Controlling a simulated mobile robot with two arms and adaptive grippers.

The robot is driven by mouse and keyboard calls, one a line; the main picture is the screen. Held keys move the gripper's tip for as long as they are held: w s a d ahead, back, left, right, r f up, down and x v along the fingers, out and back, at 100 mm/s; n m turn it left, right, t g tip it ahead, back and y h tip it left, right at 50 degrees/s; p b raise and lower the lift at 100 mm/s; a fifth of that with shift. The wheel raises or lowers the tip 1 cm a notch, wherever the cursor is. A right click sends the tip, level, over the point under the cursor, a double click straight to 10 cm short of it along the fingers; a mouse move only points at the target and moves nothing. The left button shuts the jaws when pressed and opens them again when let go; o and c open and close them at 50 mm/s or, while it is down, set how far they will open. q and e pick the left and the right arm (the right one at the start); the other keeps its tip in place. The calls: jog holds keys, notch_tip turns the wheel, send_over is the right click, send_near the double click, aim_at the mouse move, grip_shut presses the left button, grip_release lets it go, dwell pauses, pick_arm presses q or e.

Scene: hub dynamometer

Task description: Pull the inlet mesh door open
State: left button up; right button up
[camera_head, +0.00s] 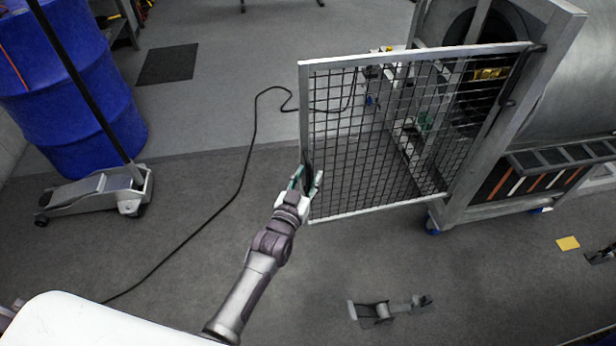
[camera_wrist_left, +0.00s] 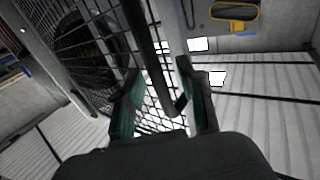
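The inlet mesh door (camera_head: 375,205), a black wire grid in a light metal frame, stands swung out from the grey machine frame (camera_head: 490,160). Its hinge side is at the right, and its free edge is at the left. My left gripper (camera_head: 306,180) is at the lower part of that free edge. In the left wrist view, a dark handle bar (camera_wrist_left: 150,55) runs between the two fingers of my left gripper (camera_wrist_left: 160,70). Gaps show between the bar and the fingers, so the gripper looks open around it.
A blue drum (camera_head: 75,110) and a floor jack (camera_head: 95,192) stand at the left. A black cable (camera_head: 240,185) crosses the floor left of the door. A grey metal object (camera_head: 385,310) lies on the floor below the door. Floor between jack and door is otherwise clear.

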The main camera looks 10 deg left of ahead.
pick_arm(q)
jog(key=shift+d, duration=0.1)
jog(key=shift+s, duration=0.15)
jog(key=s+a, duration=0.2)
jog(key=s, duration=0.9)
jog(key=shift+s, duration=0.25)
pick_arm(e)
jog(key=shift+w, duration=0.25)
pick_arm(q)
jog(key=shift+f, duration=0.15)
